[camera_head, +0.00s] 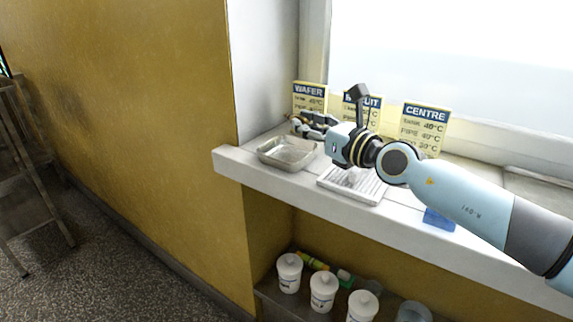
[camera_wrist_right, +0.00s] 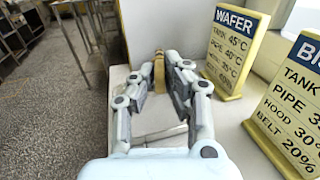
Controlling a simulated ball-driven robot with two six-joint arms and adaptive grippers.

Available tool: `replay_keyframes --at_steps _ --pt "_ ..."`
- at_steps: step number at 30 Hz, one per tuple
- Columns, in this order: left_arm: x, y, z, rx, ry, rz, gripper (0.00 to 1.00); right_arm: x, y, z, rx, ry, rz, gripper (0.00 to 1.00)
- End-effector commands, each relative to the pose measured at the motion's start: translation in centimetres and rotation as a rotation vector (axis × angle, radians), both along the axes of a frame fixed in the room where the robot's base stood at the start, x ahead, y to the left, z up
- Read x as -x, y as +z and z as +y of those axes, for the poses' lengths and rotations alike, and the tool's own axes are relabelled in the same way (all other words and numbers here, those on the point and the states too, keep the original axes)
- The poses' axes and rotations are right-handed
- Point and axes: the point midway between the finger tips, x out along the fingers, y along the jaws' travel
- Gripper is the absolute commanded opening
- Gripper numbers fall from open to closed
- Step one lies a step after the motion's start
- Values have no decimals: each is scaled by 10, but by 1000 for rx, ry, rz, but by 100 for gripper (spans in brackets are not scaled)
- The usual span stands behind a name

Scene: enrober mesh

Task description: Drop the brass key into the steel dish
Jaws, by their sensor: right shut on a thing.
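My right gripper (camera_head: 300,124) reaches in from the right above the window sill, near the back edge of the steel dish (camera_head: 267,154). The dish is a shallow rectangular pan at the sill's left end, and no key shows in it. In the right wrist view my right gripper (camera_wrist_right: 160,78) has its fingertips closed around a small brass-coloured piece, the brass key (camera_wrist_right: 158,62). Its lower part is hidden between the fingers. My left gripper is in neither view.
The WAFER card (camera_head: 310,98) stands just behind the gripper, with the CENTRE card (camera_head: 424,128) further right. A white ribbed tray (camera_head: 350,187) lies right of the dish, and a blue block (camera_head: 438,219) further along. Lidded white tubs (camera_head: 289,272) stand below the sill.

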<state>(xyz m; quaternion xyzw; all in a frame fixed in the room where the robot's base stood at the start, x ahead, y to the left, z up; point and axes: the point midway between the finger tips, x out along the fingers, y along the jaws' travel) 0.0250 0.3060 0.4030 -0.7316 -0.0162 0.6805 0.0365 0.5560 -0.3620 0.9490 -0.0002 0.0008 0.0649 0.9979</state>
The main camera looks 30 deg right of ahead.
Motion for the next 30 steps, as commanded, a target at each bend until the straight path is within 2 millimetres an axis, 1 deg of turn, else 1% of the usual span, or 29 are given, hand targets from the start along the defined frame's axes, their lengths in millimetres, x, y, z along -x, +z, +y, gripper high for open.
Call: replay_keyframes --at_steps 7,8,13,20,23,26,30 --pt "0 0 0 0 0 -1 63 0 1 0 0 0 -3 0" --pt "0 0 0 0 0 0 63 0 1 0 0 0 -3 14" --pt "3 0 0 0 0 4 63 0 1 0 0 0 -2 36" --pt "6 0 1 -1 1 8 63 0 0 0 0 0 -1 37" --pt "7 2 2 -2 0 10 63 0 3 0 -1 0 -1 37" --pt "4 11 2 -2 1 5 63 0 13 0 -2 0 -2 37" --pt "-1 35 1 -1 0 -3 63 0 36 0 -2 0 -4 37"
